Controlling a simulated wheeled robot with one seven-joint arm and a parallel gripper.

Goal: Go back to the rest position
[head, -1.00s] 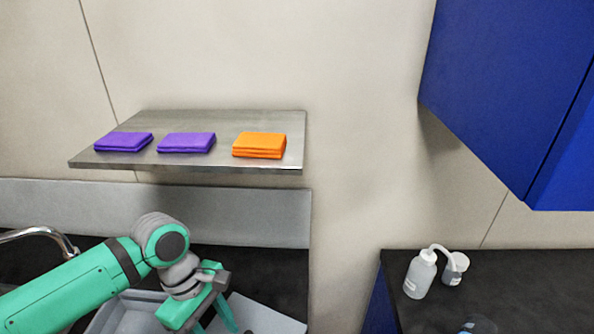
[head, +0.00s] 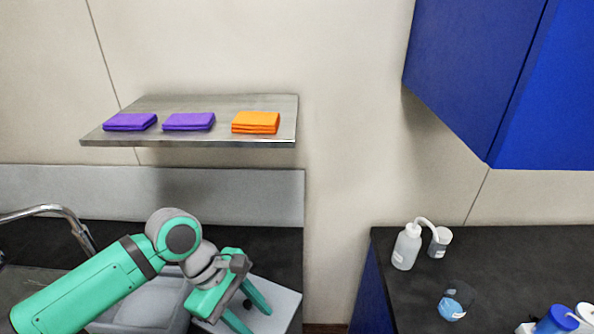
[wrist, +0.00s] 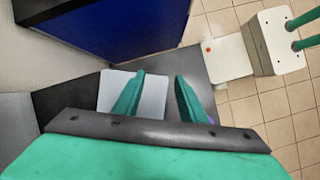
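My gripper (head: 258,320) is at the lower left of the head view, above the counter beside the sink. In the wrist view its two green fingers (wrist: 160,76) stand apart with nothing held between them. The fingers point down toward a pale flat surface (wrist: 151,88) and look clear of it. No separate object is named by the task.
A steel shelf (head: 215,103) holds two purple cloths (head: 130,121) (head: 188,121) and an orange cloth stack (head: 255,122). A blue cabinet (head: 480,70) hangs at right. A wash bottle (head: 406,247) and other containers stand on the right dark counter (head: 500,260). Floor tiles (wrist: 285,125) show at right.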

